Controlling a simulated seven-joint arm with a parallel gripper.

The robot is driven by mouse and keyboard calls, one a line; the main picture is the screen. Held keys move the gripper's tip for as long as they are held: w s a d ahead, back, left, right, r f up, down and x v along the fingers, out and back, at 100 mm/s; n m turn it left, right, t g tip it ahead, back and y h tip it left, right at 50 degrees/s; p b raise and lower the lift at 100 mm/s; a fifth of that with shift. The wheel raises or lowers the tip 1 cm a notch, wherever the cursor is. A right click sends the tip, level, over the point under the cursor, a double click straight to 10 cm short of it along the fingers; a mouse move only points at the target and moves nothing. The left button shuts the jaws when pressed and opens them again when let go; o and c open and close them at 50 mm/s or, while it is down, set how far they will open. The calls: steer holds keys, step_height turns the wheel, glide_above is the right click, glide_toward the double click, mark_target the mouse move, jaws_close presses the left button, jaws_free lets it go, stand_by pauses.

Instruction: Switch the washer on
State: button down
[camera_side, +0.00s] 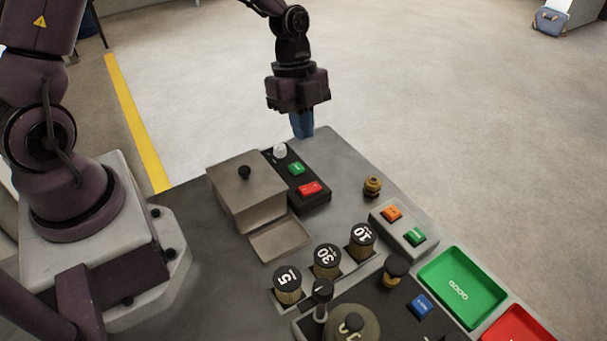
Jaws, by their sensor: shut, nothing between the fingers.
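A grey metal box (241,187) with a black knob on its lid stands on the left of the bench; it looks like the washer, but no label shows. A black panel (318,199) beside it carries a white lamp (280,150), a green button (296,168) and a red button (311,188). The lamp looks unlit. My gripper (302,129) points down with its blue fingers shut and empty, at the bench's far edge, behind and slightly right of the lamp. It appears apart from the panel; its exact height is unclear.
A grey box (398,246) holds orange and green buttons. Several black-topped cylinders (327,262) stand in a rack at the front. A brass fitting (372,187), a blue button (421,305), a green tray (432,277) and a red tray (491,336) lie to the right.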

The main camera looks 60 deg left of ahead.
mark_target(305, 191)
steer(key=x, duration=0.6)
steer(key=a+x, duration=0.1)
steer(key=x, duration=0.2)
steer(key=shift+s+d+f, duration=0.15)
steer(key=shift+s+f, duration=0.05)
steer(key=shift+f, duration=0.7)
